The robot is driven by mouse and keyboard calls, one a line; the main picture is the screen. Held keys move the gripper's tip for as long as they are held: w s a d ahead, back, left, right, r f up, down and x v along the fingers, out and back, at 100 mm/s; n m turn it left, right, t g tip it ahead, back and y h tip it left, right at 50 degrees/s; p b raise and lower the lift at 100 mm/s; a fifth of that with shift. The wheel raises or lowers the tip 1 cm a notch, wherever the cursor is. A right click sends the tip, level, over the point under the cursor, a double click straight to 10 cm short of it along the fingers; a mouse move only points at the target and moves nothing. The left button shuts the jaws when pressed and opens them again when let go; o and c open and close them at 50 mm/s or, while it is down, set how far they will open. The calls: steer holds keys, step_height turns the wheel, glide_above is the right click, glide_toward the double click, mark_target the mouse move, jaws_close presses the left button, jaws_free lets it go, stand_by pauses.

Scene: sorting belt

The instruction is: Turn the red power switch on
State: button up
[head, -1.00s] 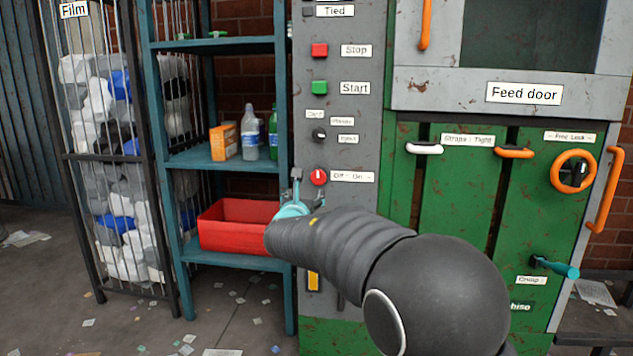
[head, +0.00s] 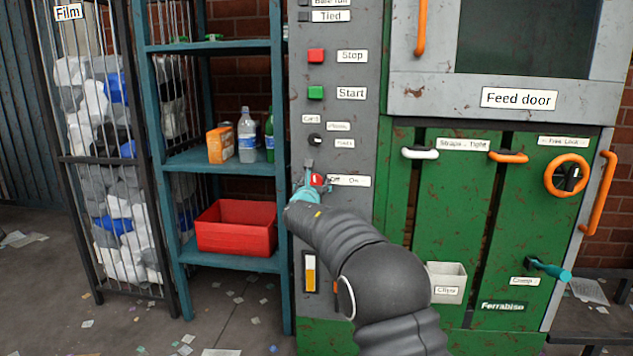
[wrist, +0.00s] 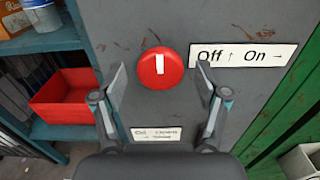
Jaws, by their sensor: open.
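The red power switch (wrist: 159,69) is a round red knob on the grey panel, with a white mark that stands about upright. The label beside it (wrist: 244,54) reads "Off ↑ On →", so the mark is at Off. In the head view the switch (head: 319,181) is partly hidden behind my gripper (head: 310,175). In the wrist view my gripper (wrist: 163,88) is open, with one finger on each side of the knob and a gap to both. Whether the fingertips touch the panel I cannot tell.
A green Start button (head: 316,93), a red Stop button (head: 316,56) and a small black knob (head: 315,140) are above the switch. A teal shelf (head: 190,163) with a red bin (head: 236,239) stands left. The green machine (head: 460,220) is right.

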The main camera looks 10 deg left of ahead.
steer(key=shift+w, duration=0.35)
